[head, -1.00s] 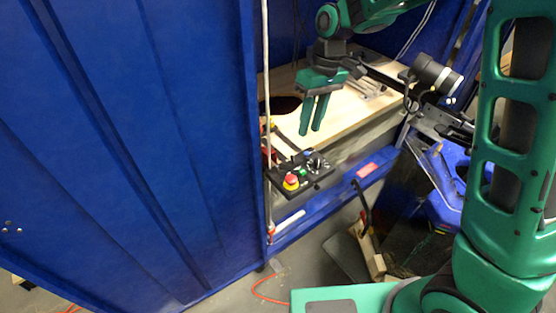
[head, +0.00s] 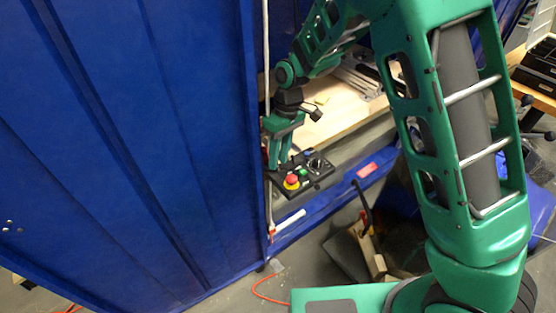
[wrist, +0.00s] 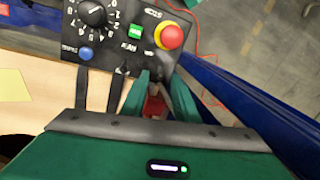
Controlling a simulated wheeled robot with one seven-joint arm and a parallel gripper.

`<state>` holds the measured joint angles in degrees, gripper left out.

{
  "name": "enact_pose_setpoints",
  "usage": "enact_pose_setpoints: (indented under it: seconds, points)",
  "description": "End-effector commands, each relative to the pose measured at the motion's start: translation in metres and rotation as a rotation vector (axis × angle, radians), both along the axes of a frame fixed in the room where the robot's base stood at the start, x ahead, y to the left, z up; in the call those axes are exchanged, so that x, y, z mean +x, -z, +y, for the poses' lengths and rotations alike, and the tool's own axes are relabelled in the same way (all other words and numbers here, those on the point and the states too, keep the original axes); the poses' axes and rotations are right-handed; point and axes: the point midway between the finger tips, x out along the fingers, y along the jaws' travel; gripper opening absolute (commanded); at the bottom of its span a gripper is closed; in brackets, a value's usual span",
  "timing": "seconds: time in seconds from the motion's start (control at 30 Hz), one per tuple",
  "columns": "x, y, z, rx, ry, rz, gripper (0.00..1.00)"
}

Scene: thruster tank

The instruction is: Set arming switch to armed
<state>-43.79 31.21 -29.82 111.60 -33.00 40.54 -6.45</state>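The black control panel (head: 322,178) sits at the front edge of the wooden bench and fills the top of the wrist view (wrist: 108,30). It carries a black numbered knob (wrist: 92,14), a green button (wrist: 133,33), a red mushroom button on yellow (wrist: 170,37) and a blue button (wrist: 85,54). I cannot clearly pick out the arming switch or its position. My gripper (head: 274,163) points down at the panel's left end. In the wrist view its fingers (wrist: 160,78) are apart, with a red part (wrist: 153,106) showing between them; contact is unclear.
A blue wall panel (head: 130,140) stands close on the left of my gripper. A pale vertical pole (head: 266,100) runs beside it. The wooden bench top (head: 335,118) lies behind the panel. An orange cable (head: 268,292) lies on the floor.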

Motion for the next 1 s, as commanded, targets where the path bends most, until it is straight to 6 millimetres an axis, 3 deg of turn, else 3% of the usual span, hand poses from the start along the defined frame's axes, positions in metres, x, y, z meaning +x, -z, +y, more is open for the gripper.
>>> enact_pose_setpoints:
  seconds: [0.2, 0.47, 0.6, 1.0]
  points:
    - [-0.0021, 0.014, 0.0015, -0.001, 0.001, 0.001, 0.28]
    - [-0.0022, 0.0147, 0.0017, 0.0, 0.0, 0.0, 0.28]
    - [-0.0022, 0.0146, 0.0017, 0.0, 0.0, 0.0, 0.0]
    - [-0.0039, 0.0133, 0.0003, 0.023, 0.002, -0.033, 0.0]
